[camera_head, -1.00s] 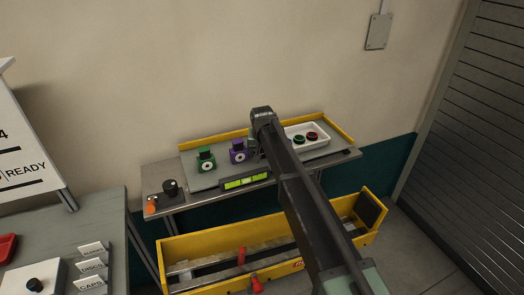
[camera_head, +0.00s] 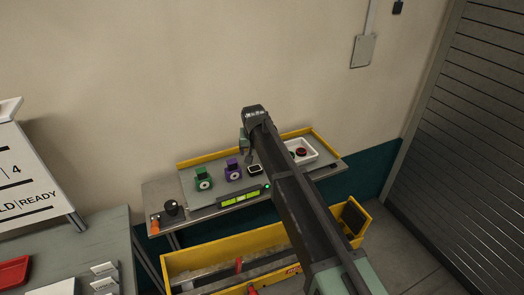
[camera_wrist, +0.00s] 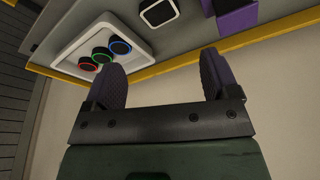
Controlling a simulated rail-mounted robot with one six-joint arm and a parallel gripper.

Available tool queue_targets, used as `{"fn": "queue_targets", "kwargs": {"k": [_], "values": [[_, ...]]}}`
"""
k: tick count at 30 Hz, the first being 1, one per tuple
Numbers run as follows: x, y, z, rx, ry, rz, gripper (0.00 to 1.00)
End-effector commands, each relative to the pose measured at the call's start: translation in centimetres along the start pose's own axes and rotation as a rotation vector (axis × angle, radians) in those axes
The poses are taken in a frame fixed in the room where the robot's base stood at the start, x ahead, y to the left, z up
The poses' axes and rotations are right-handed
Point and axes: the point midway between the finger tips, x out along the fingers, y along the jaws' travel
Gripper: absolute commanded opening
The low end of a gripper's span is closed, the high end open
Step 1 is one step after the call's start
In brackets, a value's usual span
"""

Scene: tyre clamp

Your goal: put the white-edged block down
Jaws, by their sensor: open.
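The white-edged block (camera_head: 255,169) is dark with a pale rim. It rests on the grey bench top, between the purple block and the white tray. In the wrist view the white-edged block (camera_wrist: 158,12) lies at the top edge, beyond my fingertips and apart from them. My gripper (camera_wrist: 160,68) is open, with nothing between its two dark fingers. In the head view my gripper (camera_head: 247,147) is at the back of the bench, above and behind the block, partly hidden by my own arm.
The white tray (camera_wrist: 61,53) holds red, green and blue rings. A purple block (camera_head: 233,171) and a green block (camera_head: 203,181) stand to the left. A yellow ledge (camera_head: 205,160) runs along the back. A green-lit panel (camera_head: 240,197) is in front, above a yellow trough (camera_head: 215,260).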

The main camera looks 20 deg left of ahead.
Motion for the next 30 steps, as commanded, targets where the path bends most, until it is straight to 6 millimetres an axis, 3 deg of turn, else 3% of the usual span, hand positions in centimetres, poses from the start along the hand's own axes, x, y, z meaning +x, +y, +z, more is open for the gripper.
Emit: {"fn": "queue_targets", "kwargs": {"k": [5,8,11,12,14,15,18,21,22,24,30], "values": [[0.1,1.0,0.6,0.007,-0.004,0.003,0.81],[-0.7,5.9,3.6,0.040,-0.027,0.017,0.81],[-2.3,14.5,10.1,0.106,-0.074,0.039,0.81],[-3.2,18.1,13.6,0.138,-0.099,0.047,0.81],[-4.7,23.1,19.3,0.188,-0.137,0.057,0.81],[-5.7,25.8,23.1,0.221,-0.162,0.060,0.81],[-8.0,30.3,31.8,0.294,-0.218,0.059,0.81],[-9.5,32.3,37.3,0.341,-0.253,0.054,0.81],[-9.8,32.6,38.2,0.350,-0.259,0.053,0.81],[-10.0,33.0,39.2,0.360,-0.268,0.050,0.81],[-10.0,33.1,39.0,0.359,-0.270,0.050,0.81]]}}
